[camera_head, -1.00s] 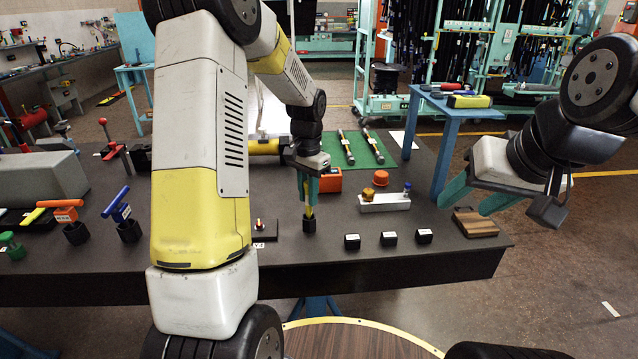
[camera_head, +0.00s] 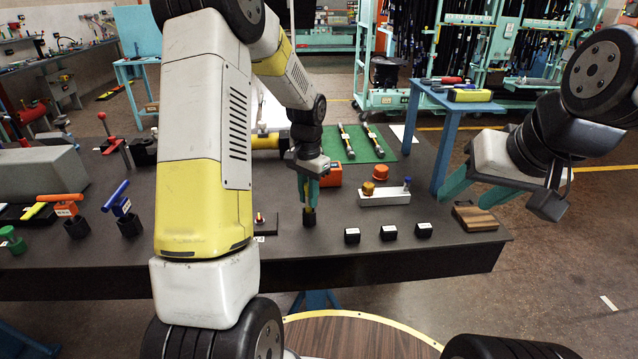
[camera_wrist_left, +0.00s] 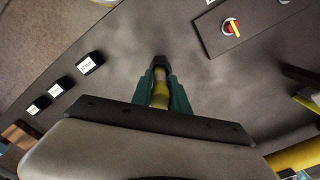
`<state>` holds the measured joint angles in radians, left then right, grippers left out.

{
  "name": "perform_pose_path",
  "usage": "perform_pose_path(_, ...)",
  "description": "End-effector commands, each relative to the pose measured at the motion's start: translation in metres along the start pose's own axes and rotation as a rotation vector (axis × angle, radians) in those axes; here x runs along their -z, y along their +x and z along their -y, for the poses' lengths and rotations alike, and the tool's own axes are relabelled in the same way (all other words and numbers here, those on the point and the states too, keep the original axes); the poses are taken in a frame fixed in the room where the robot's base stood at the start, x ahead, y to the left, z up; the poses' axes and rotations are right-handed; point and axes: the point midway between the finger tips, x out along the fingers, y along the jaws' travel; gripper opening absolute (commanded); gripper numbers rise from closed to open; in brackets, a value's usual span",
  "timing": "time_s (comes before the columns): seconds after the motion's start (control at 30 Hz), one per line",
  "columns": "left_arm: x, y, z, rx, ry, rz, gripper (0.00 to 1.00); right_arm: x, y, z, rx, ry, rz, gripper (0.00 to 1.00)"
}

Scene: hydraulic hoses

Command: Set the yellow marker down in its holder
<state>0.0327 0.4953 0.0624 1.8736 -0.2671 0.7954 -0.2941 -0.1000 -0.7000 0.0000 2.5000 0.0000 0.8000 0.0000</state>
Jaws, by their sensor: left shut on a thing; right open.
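My left gripper (camera_head: 309,190) is shut on the yellow marker and points down above the dark bench top. In the left wrist view the yellow marker (camera_wrist_left: 160,92) sits upright between the green fingers, largely covered by them. A black piece (camera_head: 309,217) is at the marker's lower end, and it also shows in the left wrist view (camera_wrist_left: 159,62). I cannot tell whether this is the holder or the marker's own end, nor whether it touches the bench. My right gripper (camera_head: 474,187) is open and empty, beyond the bench's right end.
Three small black blocks with white labels (camera_head: 352,236) (camera_head: 389,233) (camera_head: 424,230) stand right of the marker. A red-and-yellow switch (camera_wrist_left: 231,27) is on a dark plate nearby. A metal block (camera_head: 384,197) and a wooden block (camera_head: 475,218) lie farther right.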

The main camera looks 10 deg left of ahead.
Motion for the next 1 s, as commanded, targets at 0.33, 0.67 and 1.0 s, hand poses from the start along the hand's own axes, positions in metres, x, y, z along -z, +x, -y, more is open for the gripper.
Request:
perform_pose_path(0.33,0.0,0.006,0.0,0.0,0.0,0.0,0.34,0.0,0.0,0.0,0.0,0.0,0.0,0.53)
perform_pose_path(0.67,0.0,0.006,0.0,0.0,0.0,0.0,0.46,0.0,0.0,0.0,0.0,0.0,0.0,0.53)
perform_pose_path(1.0,0.001,-0.036,0.001,0.003,-0.001,-0.004,0.46,0.0,0.0,0.0,0.0,0.0,0.0,0.53)
